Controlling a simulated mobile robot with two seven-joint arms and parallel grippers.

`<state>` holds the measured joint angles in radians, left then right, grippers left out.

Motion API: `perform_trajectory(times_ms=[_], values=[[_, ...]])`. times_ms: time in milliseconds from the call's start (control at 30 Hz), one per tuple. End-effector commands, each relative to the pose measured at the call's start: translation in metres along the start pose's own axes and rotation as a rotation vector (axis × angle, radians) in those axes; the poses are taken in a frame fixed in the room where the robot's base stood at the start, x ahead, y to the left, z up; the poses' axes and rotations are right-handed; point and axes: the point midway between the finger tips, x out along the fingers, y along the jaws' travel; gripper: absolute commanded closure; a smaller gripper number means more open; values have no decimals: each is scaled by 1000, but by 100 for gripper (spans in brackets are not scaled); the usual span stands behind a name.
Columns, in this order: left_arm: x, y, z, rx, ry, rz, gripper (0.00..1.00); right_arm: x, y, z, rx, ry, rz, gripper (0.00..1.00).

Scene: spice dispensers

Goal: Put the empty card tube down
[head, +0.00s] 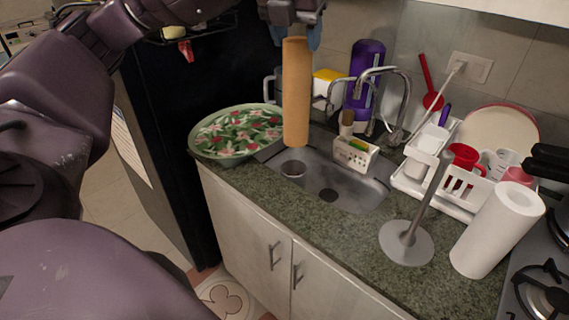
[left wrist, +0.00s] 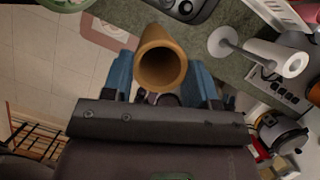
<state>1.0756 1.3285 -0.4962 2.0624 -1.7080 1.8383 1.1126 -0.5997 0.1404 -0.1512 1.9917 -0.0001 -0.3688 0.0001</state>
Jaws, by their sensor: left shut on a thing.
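The empty card tube (head: 296,95) is a plain tan-brown cylinder hanging upright in the head view, in front of the sink's far left part. My left gripper (head: 295,38) is shut on its upper end from above, with a blue finger on each side. In the left wrist view, the tube (left wrist: 162,66) points its hollow open end to the camera, between the blue fingers of the gripper (left wrist: 163,80). In the head view the tube's lower end overlaps the sink; I cannot tell its exact height above it. My right gripper is not in view.
The sink (head: 340,190) has a faucet (head: 402,98) behind it. A floral bowl (head: 238,130) stands left on the green counter (head: 345,240). A bare-rod holder (head: 406,243), a white paper roll (head: 497,230) and a dish rack (head: 440,190) stand right. Counter in front of the sink is clear.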

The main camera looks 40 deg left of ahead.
Motion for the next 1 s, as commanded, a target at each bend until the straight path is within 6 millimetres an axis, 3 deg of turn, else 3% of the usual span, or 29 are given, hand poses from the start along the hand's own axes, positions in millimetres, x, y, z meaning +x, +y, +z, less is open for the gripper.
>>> perform_trajectory(times_ms=[333, 700, 1000], values=[[61, 1, -26, -5, 5, 5, 89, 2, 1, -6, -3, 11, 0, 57], [129, 1, -54, -4, 4, 3, 89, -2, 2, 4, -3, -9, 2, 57], [148, 0, -62, -5, 2, 3, 89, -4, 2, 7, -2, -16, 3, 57]])
